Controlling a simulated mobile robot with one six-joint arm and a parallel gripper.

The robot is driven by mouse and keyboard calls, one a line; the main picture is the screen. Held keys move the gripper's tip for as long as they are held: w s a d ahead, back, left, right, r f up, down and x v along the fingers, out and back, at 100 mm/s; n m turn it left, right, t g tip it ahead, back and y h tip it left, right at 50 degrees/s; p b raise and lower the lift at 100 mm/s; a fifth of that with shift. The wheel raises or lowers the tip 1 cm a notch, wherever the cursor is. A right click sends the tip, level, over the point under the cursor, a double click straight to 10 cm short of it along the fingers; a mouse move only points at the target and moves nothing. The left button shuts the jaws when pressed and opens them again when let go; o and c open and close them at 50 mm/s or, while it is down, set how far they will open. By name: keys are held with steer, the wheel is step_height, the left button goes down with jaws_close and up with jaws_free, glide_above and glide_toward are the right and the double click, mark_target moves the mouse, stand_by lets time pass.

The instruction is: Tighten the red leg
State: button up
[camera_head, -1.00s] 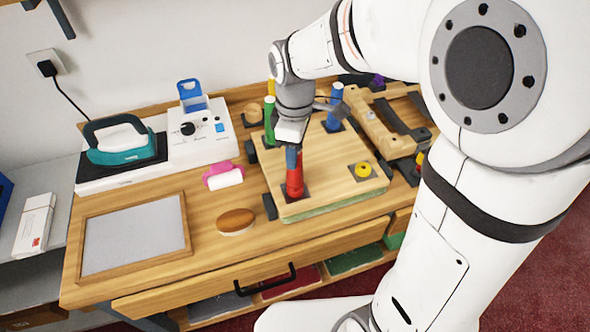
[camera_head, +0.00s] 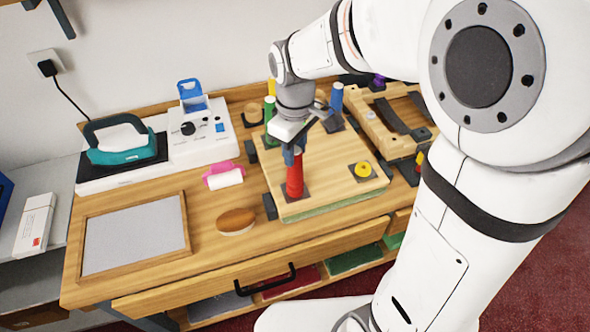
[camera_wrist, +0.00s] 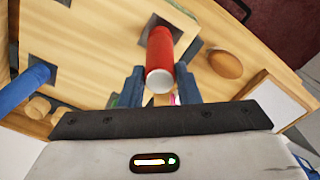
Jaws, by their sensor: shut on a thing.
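The red leg (camera_head: 295,180) stands upright on a dark square plate near the front left corner of the wooden board (camera_head: 330,185). My gripper (camera_head: 292,155) is shut on its upper part, coming down from above. In the wrist view the red leg (camera_wrist: 160,50) shows its pale end between my two blue fingers (camera_wrist: 158,90). A green leg (camera_head: 268,108) and a blue leg (camera_head: 336,100) stand at the board's far corners. A yellow piece (camera_head: 362,170) sits low on the plate at the front right corner. The red leg's base joint is too small to judge.
Left of the board are a pink-and-white roller (camera_head: 222,176), a brown oval object (camera_head: 236,221) and a framed grey panel (camera_head: 135,236). An iron (camera_head: 118,143) and a white box (camera_head: 203,132) stand behind. A wooden frame (camera_head: 385,125) lies to the right.

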steer(key=m, duration=1)
steer(key=shift+m, duration=0.3)
steer(key=o, duration=0.7)
steer(key=shift+o, duration=0.2)
